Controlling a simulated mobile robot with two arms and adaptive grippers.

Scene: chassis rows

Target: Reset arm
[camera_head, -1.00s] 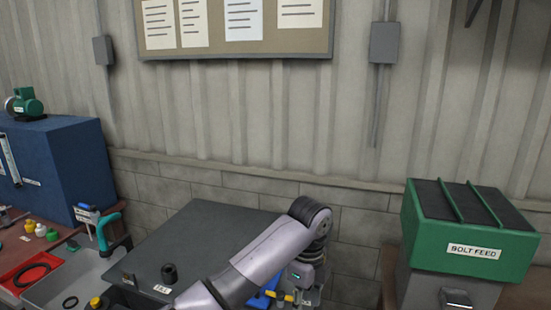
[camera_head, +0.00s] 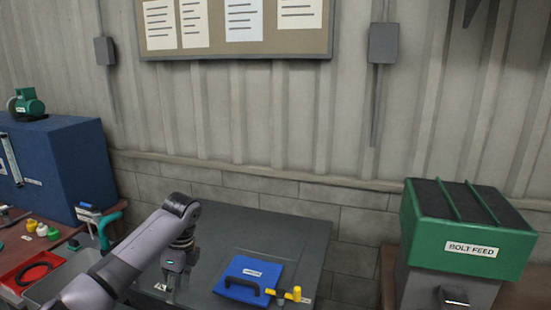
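My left arm comes in from the lower left and bends down at a dark wrist joint over the left part of the dark grey table. My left gripper (camera_head: 170,280) hangs below it, small and dark. Its fingers are hard to make out, so I cannot tell whether they are open or shut, or whether they touch the tabletop. My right gripper is not in view.
On the grey table (camera_head: 290,235) lie a blue flat piece (camera_head: 250,270) with a black handle and a yellow-headed tool (camera_head: 296,293). A green bolt feed box (camera_head: 470,250) stands right. A blue cabinet (camera_head: 60,165) and a red tray (camera_head: 30,272) are left.

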